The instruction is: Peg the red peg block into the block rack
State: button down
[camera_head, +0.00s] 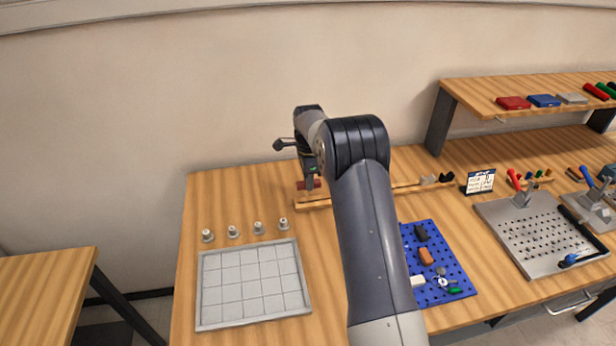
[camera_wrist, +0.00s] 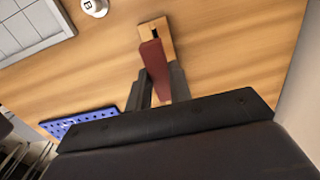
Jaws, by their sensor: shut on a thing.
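The red peg block (camera_head: 302,185) is in my gripper (camera_head: 311,176), above the left end of the block rack in the head view. In the wrist view my gripper (camera_wrist: 158,82) has its two dark fingers closed on the sides of the red block (camera_wrist: 154,58). The block rack (camera_head: 318,203) is a long, low wooden rail on the table. Its end shows in the wrist view (camera_wrist: 158,26) with a dark slot, just past the block's tip. I cannot tell whether block and rack touch. My arm hides the rack's middle.
Dark and grey blocks (camera_head: 428,180) sit at the rack's right end. A grey gridded tray (camera_head: 252,283) and several small white-grey pegs (camera_head: 233,231) are at left. A blue pegboard (camera_head: 440,290) lies right of my arm. A wall stands behind the table.

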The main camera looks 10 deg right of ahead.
jog(key=shift+f+b, duration=1.4)
jog(key=shift+f, duration=1.25)
jog(key=shift+f+b, duration=0.35)
jog(key=shift+f, duration=0.2)
jog(key=c, duration=1.2)
grip_release()
notch_tip(320, 180, up, 11)
jog(key=shift+f+b, duration=0.1)
jog(key=shift+b, duration=0.6)
jog(key=shift+f, duration=0.1)
notch_tip(320, 180, down, 10)
jog(key=shift+f+p, duration=0.2)
jog(key=shift+p, duration=0.65)
jog(key=shift+r, duration=0.25)
